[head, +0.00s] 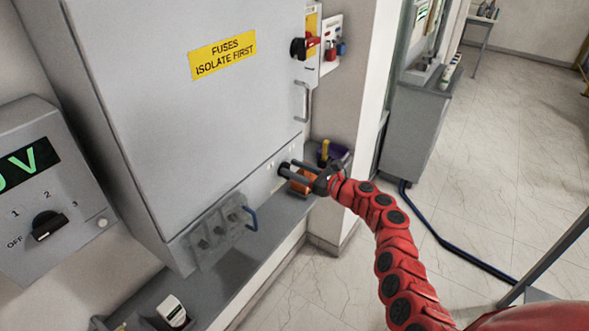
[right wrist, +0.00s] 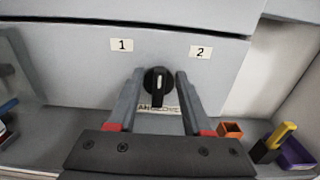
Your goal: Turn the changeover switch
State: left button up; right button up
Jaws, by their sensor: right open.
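The changeover switch is a round black knob (right wrist: 158,82) with a white line on its upright handle. It sits on the grey cabinet front, below and between the labels "1" (right wrist: 122,45) and "2" (right wrist: 200,52). A text plate under it is partly covered by the handle. My right gripper (head: 284,169) is at the cabinet's lower right edge. In the right wrist view its two fingers are open (right wrist: 158,92), one on each side of the knob with gaps showing. In the head view the knob is hard to make out behind the fingers. My left gripper is not in view.
A grey ledge (head: 255,248) runs below the cabinet (head: 200,110). An orange box (right wrist: 230,130), a yellow-black tool (right wrist: 272,142) and a purple bin (right wrist: 297,154) lie right of the gripper. A meter panel with another knob (head: 48,225) is at left.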

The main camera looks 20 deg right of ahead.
jog(key=shift+w, duration=0.1)
grip_shut()
jog(key=shift+a, duration=0.15)
dwell(0.4)
jog(key=shift+s+a+f+n+b, duration=0.15)
jog(key=shift+n+b, duration=1.15)
jog(key=shift+n, duration=0.2)
jog(key=shift+s+a+f+n+b, duration=0.1)
jog(key=shift+s+a+n+b, duration=0.1)
jog(key=shift+n+b, duration=1.2)
jog(key=shift+s+a+f+n+b, duration=0.15)
jog(key=shift+n+b, duration=1)
jog(key=shift+n, duration=0.45)
